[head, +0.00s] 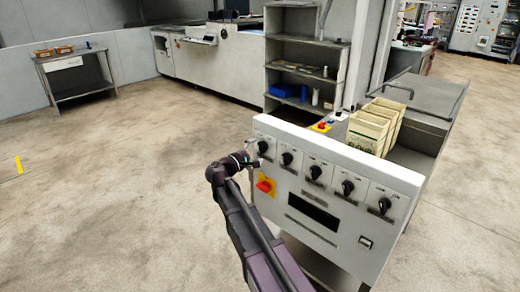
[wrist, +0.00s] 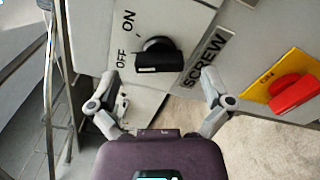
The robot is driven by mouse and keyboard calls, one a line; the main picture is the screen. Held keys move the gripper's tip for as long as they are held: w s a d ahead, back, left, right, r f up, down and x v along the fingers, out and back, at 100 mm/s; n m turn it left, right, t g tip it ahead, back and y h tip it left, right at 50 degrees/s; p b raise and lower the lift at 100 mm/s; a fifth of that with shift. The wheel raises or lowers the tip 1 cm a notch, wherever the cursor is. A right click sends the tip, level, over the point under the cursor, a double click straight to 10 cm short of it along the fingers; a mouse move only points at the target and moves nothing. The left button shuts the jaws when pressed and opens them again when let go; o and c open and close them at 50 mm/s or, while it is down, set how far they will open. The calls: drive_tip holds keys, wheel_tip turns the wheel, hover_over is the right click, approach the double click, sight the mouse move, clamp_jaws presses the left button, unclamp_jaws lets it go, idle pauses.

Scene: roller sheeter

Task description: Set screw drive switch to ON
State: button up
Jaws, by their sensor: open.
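The screw drive switch is a black rotary knob (wrist: 158,58) on a pale panel, with OFF and ON marks beside it and a SCREW label. Its handle lies roughly level in the wrist view, one end toward the OFF mark. In the head view the knob (head: 263,147) is the leftmost in the panel's row. My gripper (wrist: 160,77) is open and empty, its two fingers spread either side of the knob. Any contact cannot be told. In the head view my gripper (head: 249,158) is at the panel's left end, its fingers small and unclear.
A red switch on a yellow plate (wrist: 292,92) is close to the right finger; it also shows below the knob in the head view (head: 265,186). Several similar knobs (head: 314,172) continue rightward along the panel (head: 330,160). Open floor (head: 120,180) lies to the left.

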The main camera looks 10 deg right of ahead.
drive_tip(key=shift+x, duration=1.2)
